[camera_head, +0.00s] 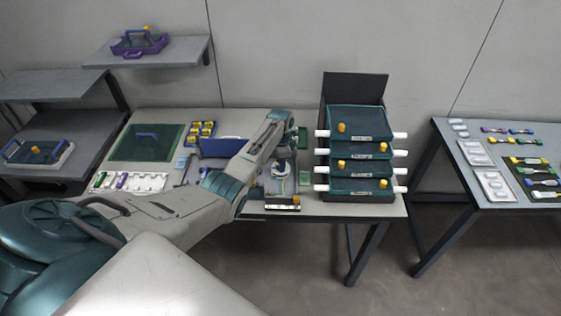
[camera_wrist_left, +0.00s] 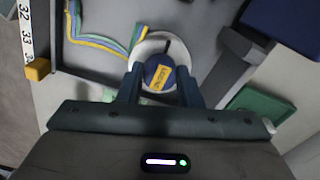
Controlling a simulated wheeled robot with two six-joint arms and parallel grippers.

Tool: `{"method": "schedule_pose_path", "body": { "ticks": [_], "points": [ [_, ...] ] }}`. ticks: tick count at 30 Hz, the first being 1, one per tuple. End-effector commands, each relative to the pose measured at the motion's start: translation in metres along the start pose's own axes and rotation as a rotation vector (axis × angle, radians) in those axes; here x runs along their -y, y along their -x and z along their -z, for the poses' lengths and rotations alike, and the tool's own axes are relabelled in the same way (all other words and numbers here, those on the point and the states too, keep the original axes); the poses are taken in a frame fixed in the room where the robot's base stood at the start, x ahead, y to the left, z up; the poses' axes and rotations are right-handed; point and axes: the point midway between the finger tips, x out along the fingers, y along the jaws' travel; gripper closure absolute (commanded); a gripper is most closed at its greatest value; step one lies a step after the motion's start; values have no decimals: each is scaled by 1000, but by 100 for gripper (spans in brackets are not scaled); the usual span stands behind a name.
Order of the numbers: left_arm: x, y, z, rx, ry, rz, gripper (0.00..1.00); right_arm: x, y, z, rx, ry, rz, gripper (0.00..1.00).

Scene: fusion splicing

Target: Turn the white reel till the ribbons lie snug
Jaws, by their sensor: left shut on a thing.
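The white reel (camera_wrist_left: 182,49) shows in the left wrist view as a pale round disc with a blue centre and a yellow label. My left gripper (camera_wrist_left: 160,88) is shut on the reel's blue centre, one finger on each side. In the head view my left gripper (camera_head: 283,165) reaches down over the reel, which is mostly hidden there. Blue, yellow and green ribbons (camera_wrist_left: 100,40) run from the reel's left side in a loose curve; how snug they lie at the reel cannot be told. My right gripper is not in view.
A stack of dark trays (camera_head: 358,152) with yellow knobs and white side tubes stands just right of my left gripper. A blue bin (camera_head: 225,148) stands left of it. A green mat (camera_head: 125,142) lies at the left. A second table (camera_head: 470,190) stands right.

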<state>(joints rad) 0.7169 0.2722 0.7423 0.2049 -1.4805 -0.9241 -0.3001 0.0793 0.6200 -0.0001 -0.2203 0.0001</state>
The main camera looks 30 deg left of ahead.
Motion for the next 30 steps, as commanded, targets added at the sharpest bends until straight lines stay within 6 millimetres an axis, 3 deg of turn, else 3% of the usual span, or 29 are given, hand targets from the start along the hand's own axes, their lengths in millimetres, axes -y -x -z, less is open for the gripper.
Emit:
{"method": "schedule_pose_path", "body": {
  "ticks": [20,21,24,30],
  "points": [
    [1,2,1,-3,-64,3,91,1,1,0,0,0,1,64],
    [1,2,1,-3,-64,3,64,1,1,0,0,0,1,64],
    [1,2,1,-2,-64,3,46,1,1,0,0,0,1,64],
    [1,1,0,-1,-63,2,46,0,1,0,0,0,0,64]
  ]
}}
